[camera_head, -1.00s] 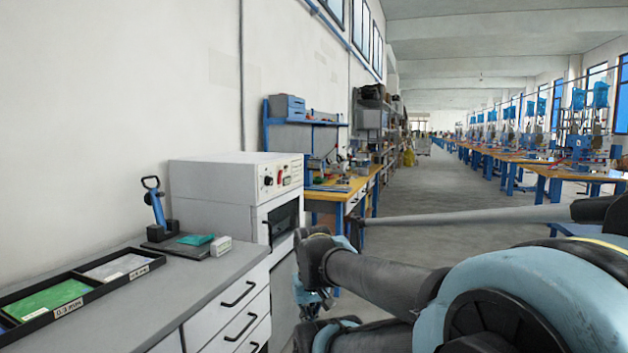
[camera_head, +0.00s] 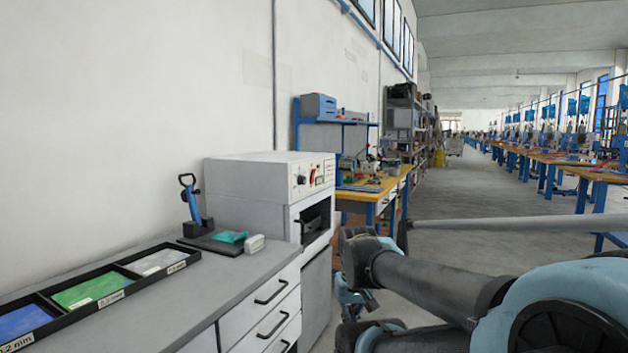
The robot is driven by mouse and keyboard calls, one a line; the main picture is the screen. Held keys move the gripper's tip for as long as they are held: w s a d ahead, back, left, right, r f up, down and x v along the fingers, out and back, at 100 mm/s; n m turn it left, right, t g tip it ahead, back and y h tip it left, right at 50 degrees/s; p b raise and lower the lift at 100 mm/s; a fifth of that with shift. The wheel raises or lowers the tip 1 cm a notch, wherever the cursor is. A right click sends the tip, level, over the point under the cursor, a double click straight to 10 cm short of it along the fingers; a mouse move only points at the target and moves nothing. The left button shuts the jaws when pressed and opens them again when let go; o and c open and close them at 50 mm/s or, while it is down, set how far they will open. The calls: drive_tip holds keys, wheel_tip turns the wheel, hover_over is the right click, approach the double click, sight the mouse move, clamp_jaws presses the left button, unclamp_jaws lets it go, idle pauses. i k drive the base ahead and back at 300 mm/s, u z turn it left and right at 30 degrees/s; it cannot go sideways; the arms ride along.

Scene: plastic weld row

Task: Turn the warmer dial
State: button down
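The white warmer (camera_head: 262,185) stands at the far end of the grey counter, against the wall side. Its front panel carries a dark round dial (camera_head: 301,180), with a red part and further small controls to the right of it. Below the panel is a dark opening in the front. My arm shows at the lower right, in front of and to the right of the warmer. The lower end of my arm hangs near the drawer side, apart from the warmer. I cannot make out the gripper fingers clearly there.
The grey counter (camera_head: 180,300) holds a black tray (camera_head: 75,318) with blue, green and clear pieces, a blue-handled tool (camera_head: 191,200), a teal piece (camera_head: 231,237) and a small white block (camera_head: 254,244). A yellow workbench (camera_head: 378,192) stands beyond the warmer. The aisle floor (camera_head: 480,178) is open.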

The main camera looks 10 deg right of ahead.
sight(301, 179)
drive_tip(key=k, duration=0.5)
drive_tip(key=z, duration=1.1)
drive_tip(key=i, duration=1.9)
drive_tip(key=u, duration=1.5)
